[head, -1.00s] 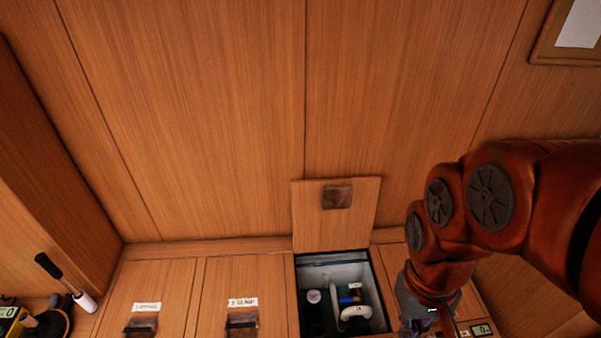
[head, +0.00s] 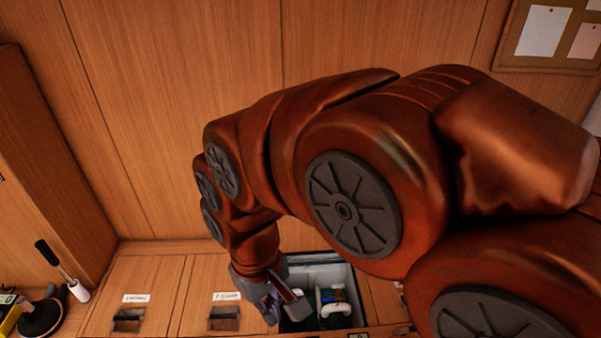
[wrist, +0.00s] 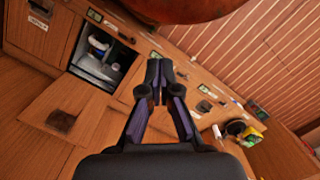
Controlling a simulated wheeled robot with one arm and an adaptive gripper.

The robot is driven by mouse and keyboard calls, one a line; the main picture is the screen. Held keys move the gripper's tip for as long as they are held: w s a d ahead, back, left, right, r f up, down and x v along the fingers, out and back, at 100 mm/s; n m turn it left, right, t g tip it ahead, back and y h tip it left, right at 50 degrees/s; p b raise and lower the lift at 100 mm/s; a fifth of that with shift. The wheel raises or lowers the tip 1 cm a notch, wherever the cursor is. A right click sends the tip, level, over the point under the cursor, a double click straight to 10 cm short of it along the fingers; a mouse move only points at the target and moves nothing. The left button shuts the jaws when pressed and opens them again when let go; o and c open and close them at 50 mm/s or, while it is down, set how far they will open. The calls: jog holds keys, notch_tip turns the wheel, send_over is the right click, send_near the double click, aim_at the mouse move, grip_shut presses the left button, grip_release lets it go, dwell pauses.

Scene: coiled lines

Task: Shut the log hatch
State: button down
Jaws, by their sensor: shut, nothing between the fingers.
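The open hatch compartment (head: 345,268) is in the lower middle of the head view, partly hidden by my arm. In the wrist view its opening (wrist: 112,73) is at the upper left. The raised hatch lid (wrist: 85,98), with a dark square handle (wrist: 60,121), stands open beside the opening there; my arm hides it in the head view. I cannot read a label for it. My gripper (wrist: 159,70) is shut and empty, and in the head view (head: 285,306) it is at the left side of the opening. I cannot tell whether it touches anything.
Inside the compartment is a white curved item (head: 335,309). Two closed, labelled hatches, with handles (head: 128,318) and (head: 224,316), lie to its left. A black-handled tool (head: 47,253) and a yellow device (head: 8,318) are at the far left. A wood-panelled wall (head: 180,130) rises behind.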

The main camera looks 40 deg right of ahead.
jog(key=w+d+r+m+t+h+b, duration=0.1)
jog(key=w+d+m, duration=0.2)
jog(key=w+d, duration=0.95)
jog(key=w+d+r+m+b, duration=0.1)
jog(key=w+d+m, duration=0.1)
jog(key=w+d, duration=1.05)
jog(key=w+d+f+m+t+b, duration=0.1)
jog(key=w+d+f, duration=0.3)
jog(key=d, duration=0.6)
jog(key=w+d+f+m+t, duration=0.1)
jog(key=w+d+f, duration=0.2)
jog(key=d+f, duration=0.5)
jog(key=w+d+f+m+b, duration=0.1)
jog(key=w+d+f, duration=0.2)
jog(key=d, duration=0.9)
jog(key=shift+h, duration=0.3)
jog(key=shift+w+d+f+p, duration=0.15)
jog(key=shift+w+f+p, duration=0.25)
jog(key=shift+f, duration=1.15)
jog(key=shift+w+d+f+p, duration=0.15)
jog(key=shift+f+p, duration=0.35)
jog(key=shift+f, duration=1.05)
jog(key=shift+w+d+f+p, duration=0.15)
jog(key=shift+w+f+p, duration=0.25)
jog(key=shift+f, duration=1.15)
jog(key=shift+s+t, duration=0.25)
jog(key=shift+t, duration=0.05)
